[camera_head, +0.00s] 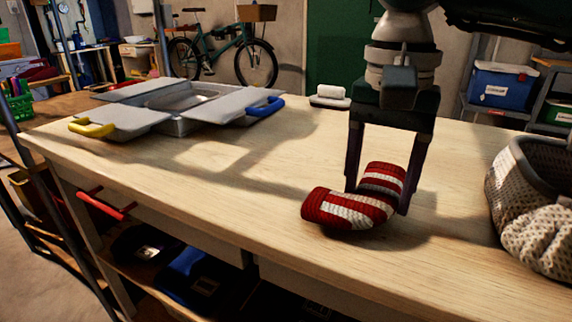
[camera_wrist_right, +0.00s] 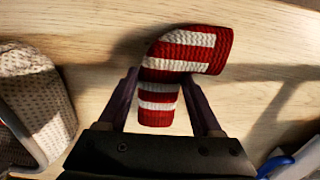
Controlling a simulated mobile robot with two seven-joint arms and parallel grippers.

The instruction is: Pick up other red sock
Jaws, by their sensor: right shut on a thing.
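A red sock with white stripes (camera_head: 350,209) is on the wooden table, bent in an L shape. My right gripper (camera_head: 380,200) comes down from above with its two fingers on either side of the sock's upper part. It is shut on the sock. The sock also shows in the right wrist view (camera_wrist_right: 185,52), between the fingertips of my right gripper (camera_wrist_right: 163,92), with its foot part reaching beyond them. I cannot tell whether the sock is clear of the tabletop. My left gripper is not in view.
A woven basket (camera_head: 505,215) stands at the table's right edge. A grey metal toolbox (camera_head: 180,122) with open lids and yellow and blue handles is at the back left. A white item (camera_head: 331,95) lies at the back edge. The table's left middle is clear.

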